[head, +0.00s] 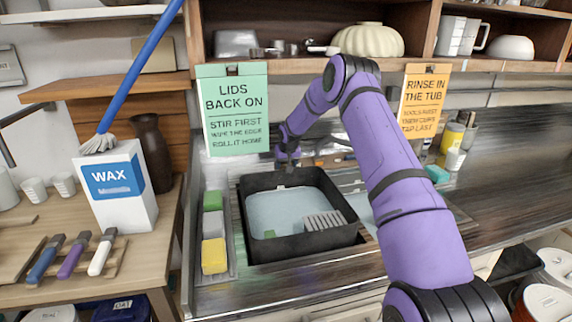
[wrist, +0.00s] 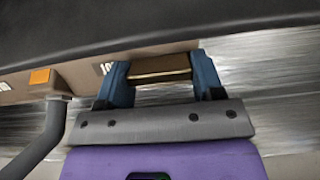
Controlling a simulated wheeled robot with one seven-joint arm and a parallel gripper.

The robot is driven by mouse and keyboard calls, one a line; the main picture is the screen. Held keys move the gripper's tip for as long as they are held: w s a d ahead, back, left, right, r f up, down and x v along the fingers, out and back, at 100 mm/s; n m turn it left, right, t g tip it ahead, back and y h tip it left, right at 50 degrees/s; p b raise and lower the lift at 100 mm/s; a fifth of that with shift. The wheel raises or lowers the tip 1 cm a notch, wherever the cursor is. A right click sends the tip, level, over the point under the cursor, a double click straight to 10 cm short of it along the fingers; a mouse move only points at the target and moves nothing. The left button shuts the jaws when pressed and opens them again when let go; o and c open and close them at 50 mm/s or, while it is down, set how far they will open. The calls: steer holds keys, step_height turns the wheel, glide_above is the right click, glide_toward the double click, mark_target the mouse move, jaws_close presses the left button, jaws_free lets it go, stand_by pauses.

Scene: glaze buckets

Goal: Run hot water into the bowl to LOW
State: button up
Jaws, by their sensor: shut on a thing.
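The bowl, a black square basin (head: 300,250), sits in the sink. Pale bluish water (head: 280,208) covers its floor, with a grey ribbed block (head: 324,221) and a small green piece in it. I cannot read a LOW mark. My gripper (head: 287,163) is at the bowl's back edge. In the wrist view my gripper (wrist: 162,80) is shut on a short brass-coloured bar (wrist: 160,67), set against a beige panel (wrist: 75,75) with an orange square (wrist: 40,77) and partly hidden lettering. I cannot tell whether water is running.
A grey bent pipe (wrist: 48,125) is left of the jaws in the wrist view. A tray of sponges (head: 213,240) stands left of the bowl. A WAX box (head: 120,205) and brushes are on the left table. A shelf (head: 300,66) hangs above. The right counter (head: 500,170) is mostly clear.

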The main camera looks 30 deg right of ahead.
steer(key=shift+a+n+h, duration=0.1)
steer(key=shift+n+h, duration=0.2)
steer(key=shift+n, duration=0.8)
steer(key=shift+n+h, duration=0.3)
steer(key=shift+n, duration=0.9)
steer(key=o, duration=0.9)
steer(key=v, duration=1)
steer(key=shift+s+a+r, duration=0.1)
steer(key=shift+s+r, duration=0.05)
steer(key=shift+r, duration=0.2)
